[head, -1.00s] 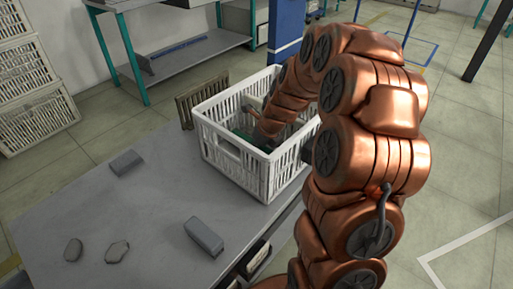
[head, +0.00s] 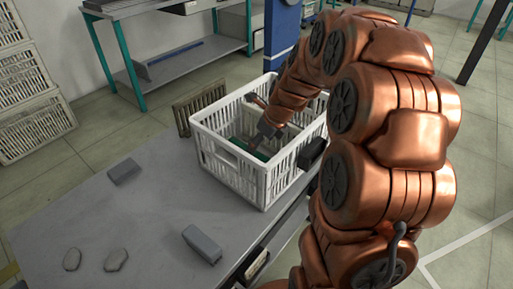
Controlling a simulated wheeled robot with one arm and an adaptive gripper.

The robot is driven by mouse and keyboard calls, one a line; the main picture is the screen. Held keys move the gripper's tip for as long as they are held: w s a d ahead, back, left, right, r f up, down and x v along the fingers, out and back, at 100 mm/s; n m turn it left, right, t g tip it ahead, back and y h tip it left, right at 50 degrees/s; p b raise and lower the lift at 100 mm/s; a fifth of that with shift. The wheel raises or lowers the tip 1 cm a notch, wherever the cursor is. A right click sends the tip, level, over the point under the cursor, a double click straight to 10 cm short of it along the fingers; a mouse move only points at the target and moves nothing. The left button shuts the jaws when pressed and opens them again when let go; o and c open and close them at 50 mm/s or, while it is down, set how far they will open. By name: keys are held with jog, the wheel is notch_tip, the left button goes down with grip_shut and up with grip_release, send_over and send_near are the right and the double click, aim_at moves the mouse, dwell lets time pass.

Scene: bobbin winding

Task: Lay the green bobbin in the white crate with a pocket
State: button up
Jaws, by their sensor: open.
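The white crate (head: 236,180) with slatted walls stands at the far right end of the grey table. Something green, which looks like the green bobbin (head: 261,155), lies low inside it and is partly covered by my gripper. My gripper (head: 254,143) reaches down into the crate from above, just over the green thing. Its jaws are open, small and partly hidden, and I cannot tell whether they touch the bobbin. The pocket in the crate cannot be made out clearly.
A grey block (head: 203,244), a smaller grey block (head: 124,171) and two flat stone-like pieces (head: 116,260) lie on the table (head: 150,215). A brown slatted panel (head: 199,105) stands behind the crate. The middle of the table is clear.

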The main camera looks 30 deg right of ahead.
jog(key=shift+v, duration=1.8)
